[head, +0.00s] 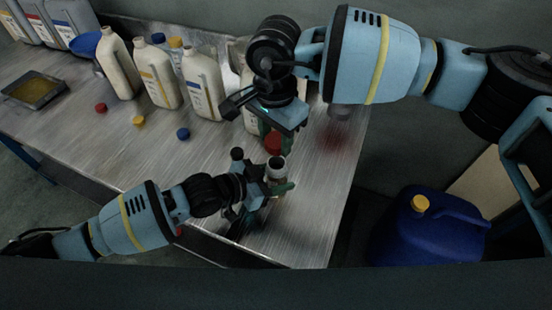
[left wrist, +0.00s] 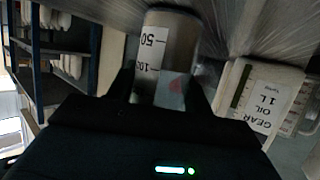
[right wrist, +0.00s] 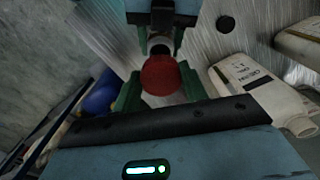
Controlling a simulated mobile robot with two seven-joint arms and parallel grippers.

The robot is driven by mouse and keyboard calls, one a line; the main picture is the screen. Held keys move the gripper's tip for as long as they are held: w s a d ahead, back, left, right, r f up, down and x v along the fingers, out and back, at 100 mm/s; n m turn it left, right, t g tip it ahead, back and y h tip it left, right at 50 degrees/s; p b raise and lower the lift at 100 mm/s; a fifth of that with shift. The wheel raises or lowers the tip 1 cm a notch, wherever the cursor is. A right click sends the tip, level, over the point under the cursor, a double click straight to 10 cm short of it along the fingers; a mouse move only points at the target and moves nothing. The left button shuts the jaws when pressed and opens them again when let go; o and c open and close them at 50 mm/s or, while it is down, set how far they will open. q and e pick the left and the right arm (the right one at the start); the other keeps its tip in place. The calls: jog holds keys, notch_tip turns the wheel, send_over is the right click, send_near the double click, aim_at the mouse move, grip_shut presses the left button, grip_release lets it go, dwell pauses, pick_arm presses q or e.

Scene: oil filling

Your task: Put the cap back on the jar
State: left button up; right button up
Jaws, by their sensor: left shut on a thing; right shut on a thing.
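The jar (head: 275,172) is a small cylinder with a white label marked 50 and 100. My left gripper (head: 272,187) is shut around it near the front edge of the metal table. The jar also shows in the left wrist view (left wrist: 163,50), between the fingers. The red cap (head: 273,142) is held in my right gripper (head: 272,132), whose green fingers are shut on its sides. In the right wrist view the cap (right wrist: 160,75) is close to the jar's dark mouth (right wrist: 160,46). In the head view the cap appears above and apart from the jar.
Several off-white bottles (head: 159,75) stand along the back of the table. A red cap (head: 100,107), a yellow cap (head: 138,120) and a blue cap (head: 183,133) lie in front of them. A tray (head: 35,88) is far left. A blue canister (head: 425,235) stands right of the table.

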aim_at(274, 162)
jog(key=shift+f, duration=1.95)
jog(key=shift+f, duration=0.15)
jog(key=shift+f, duration=0.75)
jog(key=shift+f, duration=0.55)
jog(key=m, duration=0.7)
jog(key=shift+a, duration=0.1)
jog(key=m, duration=0.6)
jog(key=shift+w, duration=0.2)
